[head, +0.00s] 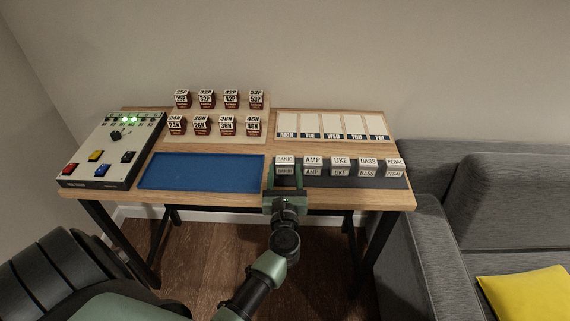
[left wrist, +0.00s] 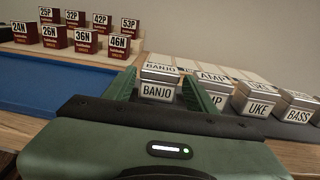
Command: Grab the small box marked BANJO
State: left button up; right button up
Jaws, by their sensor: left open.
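The small box marked BANJO (head: 285,161) is the leftmost of a row of white-and-grey boxes at the front right of the table. In the left wrist view the BANJO box (left wrist: 158,88) stands upright with its label facing me. My left gripper (head: 286,178) is open, with one finger on each side of the BANJO box. In the left wrist view the green fingers of my left gripper (left wrist: 160,95) flank the box. I cannot tell whether they touch it. My right gripper is not in view.
The AMP box (head: 313,161) stands close to the right finger, followed by UKE (head: 341,162), BASS (head: 368,163) and PEDAL (head: 394,163) boxes. A blue tray (head: 200,171) lies to the left. A control panel (head: 112,150), several red boxes and a weekday board (head: 333,125) are also on the table.

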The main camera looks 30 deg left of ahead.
aim_at(285, 164)
pick_arm(q)
jog(key=x, duration=0.2)
jog(key=p+x, duration=0.1)
jog(key=x, duration=0.2)
jog(key=shift+d+r, duration=0.1)
jog(key=shift+r, duration=0.15)
jog(key=shift+w+a+f, duration=0.1)
jog(key=shift+w+a, duration=0.2)
jog(key=shift+w, duration=0.1)
jog(key=c, duration=1.1)
